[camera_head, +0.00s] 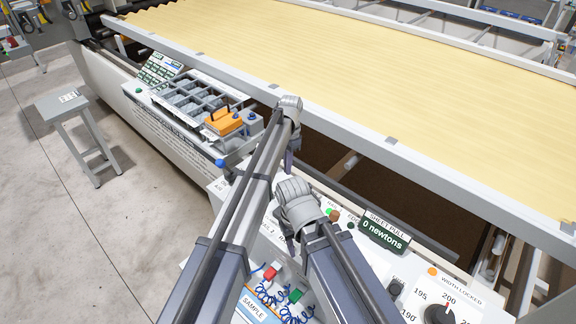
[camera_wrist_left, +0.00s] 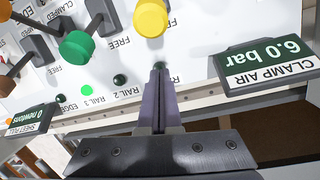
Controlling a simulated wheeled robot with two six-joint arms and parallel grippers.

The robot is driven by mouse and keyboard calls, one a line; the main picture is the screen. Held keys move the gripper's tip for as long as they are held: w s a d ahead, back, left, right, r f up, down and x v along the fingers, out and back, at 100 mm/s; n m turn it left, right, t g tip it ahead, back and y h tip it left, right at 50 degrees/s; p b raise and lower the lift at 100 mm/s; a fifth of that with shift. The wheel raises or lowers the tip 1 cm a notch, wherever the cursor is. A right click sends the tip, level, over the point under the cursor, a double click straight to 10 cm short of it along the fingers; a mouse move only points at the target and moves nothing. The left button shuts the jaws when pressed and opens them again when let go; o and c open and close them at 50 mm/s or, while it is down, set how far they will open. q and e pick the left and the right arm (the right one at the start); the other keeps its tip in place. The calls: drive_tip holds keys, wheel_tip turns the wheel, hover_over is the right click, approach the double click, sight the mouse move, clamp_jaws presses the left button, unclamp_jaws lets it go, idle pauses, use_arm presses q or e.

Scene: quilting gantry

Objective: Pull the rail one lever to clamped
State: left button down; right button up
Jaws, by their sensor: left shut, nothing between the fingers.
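In the left wrist view the lever panel appears upside down. A yellow-knobbed lever (camera_wrist_left: 150,17) stands at the top middle, above my left gripper (camera_wrist_left: 160,68); its base is cut off. I take it for the rail one lever, but my fingers hide any label there. A FREE label shows near its knob. A green-knobbed lever (camera_wrist_left: 76,46) is to its left. My left gripper (camera_head: 288,165) is shut and empty, with its tips over the panel edge, just apart from the yellow knob. In the head view my arms hide these levers. My right gripper is not visible.
The clamp air display (camera_wrist_left: 268,70) reads 6.0 bar, right of my fingers. The sheet pull display (camera_head: 384,231) reads 0 newtons. One green lamp (camera_wrist_left: 87,90) is lit. The frame rail (camera_head: 350,128) and yellow sheet (camera_head: 350,70) lie beyond the panel.

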use_arm(q)
drive_tip(key=a, duration=0.1)
drive_tip(key=s+a+r+p, duration=0.1)
drive_tip(key=a+p, duration=0.1)
drive_tip(key=shift+s+r, duration=0.3)
drive_tip(key=shift+r, duration=0.1)
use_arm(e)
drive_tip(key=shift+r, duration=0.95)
use_arm(q)
drive_tip(key=shift+s+a+r+p, duration=0.1)
drive_tip(key=shift+a+p, duration=0.05)
drive_tip(key=shift+p, duration=0.15)
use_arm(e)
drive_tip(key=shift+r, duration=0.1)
